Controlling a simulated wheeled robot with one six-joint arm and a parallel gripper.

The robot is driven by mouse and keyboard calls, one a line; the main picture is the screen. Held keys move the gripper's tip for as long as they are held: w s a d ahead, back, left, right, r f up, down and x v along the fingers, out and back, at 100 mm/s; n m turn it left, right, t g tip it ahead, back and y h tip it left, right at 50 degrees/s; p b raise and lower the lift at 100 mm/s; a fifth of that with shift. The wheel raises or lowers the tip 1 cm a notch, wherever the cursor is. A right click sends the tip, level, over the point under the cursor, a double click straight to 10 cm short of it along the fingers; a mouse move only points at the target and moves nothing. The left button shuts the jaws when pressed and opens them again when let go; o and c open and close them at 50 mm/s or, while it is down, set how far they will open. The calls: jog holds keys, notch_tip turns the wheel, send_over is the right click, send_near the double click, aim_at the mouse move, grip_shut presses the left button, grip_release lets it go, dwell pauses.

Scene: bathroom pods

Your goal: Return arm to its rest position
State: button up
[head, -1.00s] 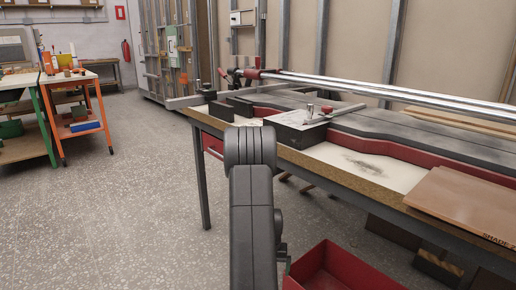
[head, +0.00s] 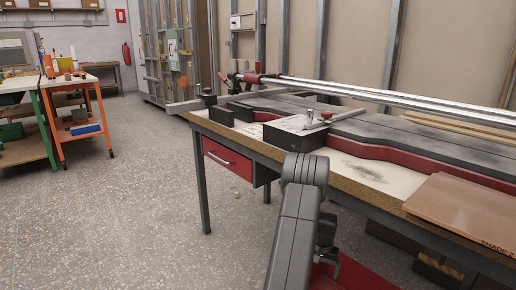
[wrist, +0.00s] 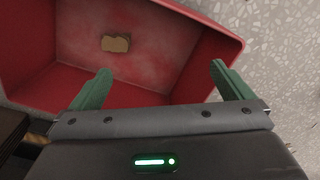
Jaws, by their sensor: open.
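My gripper (wrist: 160,88) shows in the wrist view with its two green fingers spread wide and nothing between them. It is above the near edge of a red bin (wrist: 190,45). A small tan block (wrist: 115,43) lies inside the bin, beyond the fingertips. In the head view my arm rises from the bottom, right of centre, and hides part of the red bin (head: 355,275).
A long workbench (head: 345,185) with a red-and-black machine runs along the right. A brown board (head: 465,208) lies on its near end. An orange-legged table (head: 78,82) stands at the back left. The speckled floor (head: 130,200) at left is clear.

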jog(key=s+d+f+m, duration=0.2)
jog(key=d, duration=1.1)
notch_tip(320, 180, down, 6)
jog(key=b, duration=0.3)
notch_tip(320, 180, up, 6)
jog(key=a+p, duration=0.1)
jog(key=p, duration=0.2)
jog(key=shift+w+a, duration=0.3)
jog(key=shift+w, duration=0.05)
